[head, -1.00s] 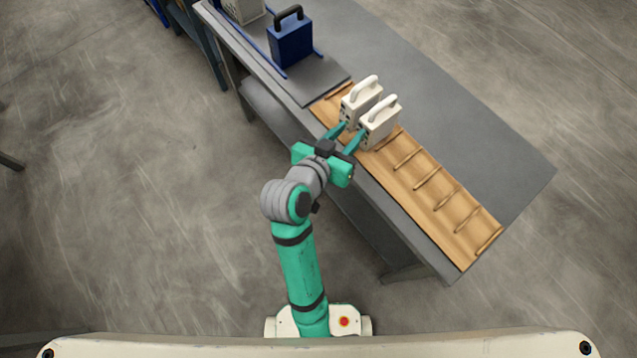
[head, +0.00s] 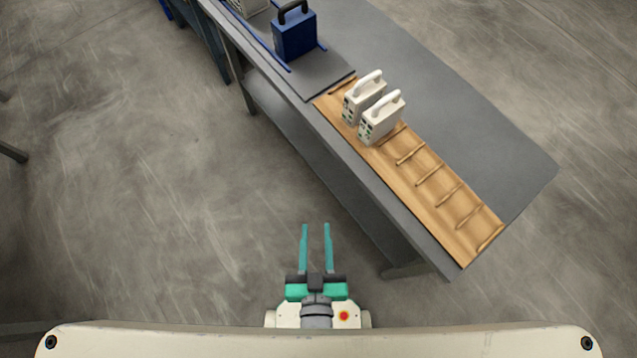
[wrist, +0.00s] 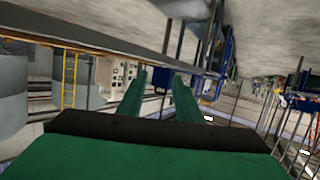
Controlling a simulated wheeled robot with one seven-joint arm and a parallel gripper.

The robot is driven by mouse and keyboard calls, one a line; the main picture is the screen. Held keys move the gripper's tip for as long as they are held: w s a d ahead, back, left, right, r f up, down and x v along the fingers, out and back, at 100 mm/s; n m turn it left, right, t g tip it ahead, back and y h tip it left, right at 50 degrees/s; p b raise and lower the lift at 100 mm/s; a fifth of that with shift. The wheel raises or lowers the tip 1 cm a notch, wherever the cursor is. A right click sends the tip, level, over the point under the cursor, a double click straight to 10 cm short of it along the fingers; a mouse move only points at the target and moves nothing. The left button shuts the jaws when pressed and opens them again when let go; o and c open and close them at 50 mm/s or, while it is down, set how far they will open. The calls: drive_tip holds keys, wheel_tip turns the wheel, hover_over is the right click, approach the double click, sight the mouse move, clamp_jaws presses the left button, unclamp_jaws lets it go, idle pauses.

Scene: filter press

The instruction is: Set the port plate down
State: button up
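Two white port plates with loop handles stand upright in the slotted wooden rack on the grey bench: a rear one (head: 364,98) and a front one (head: 382,118). They are side by side at the rack's upper left end. My gripper (head: 315,226) is drawn back near my base, well clear of the bench, with its two teal fingers apart and nothing between them. The wrist view also shows the open fingers (wrist: 158,90) with empty space between them.
The wooden rack (head: 440,185) has several empty slots toward its lower right end. A blue block with a black handle (head: 295,35) stands at the bench's upper left. The grey bench top (head: 455,110) behind the rack is bare. Open floor lies left of the bench.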

drive_tip(key=shift+m+t, duration=0.4)
drive_tip(key=v, duration=0.3)
drive_tip(key=r+v, duration=0.1)
drive_tip(key=v, duration=0.1)
drive_tip(key=shift+d+r, duration=0.1)
drive_tip(key=shift+d, duration=0.15)
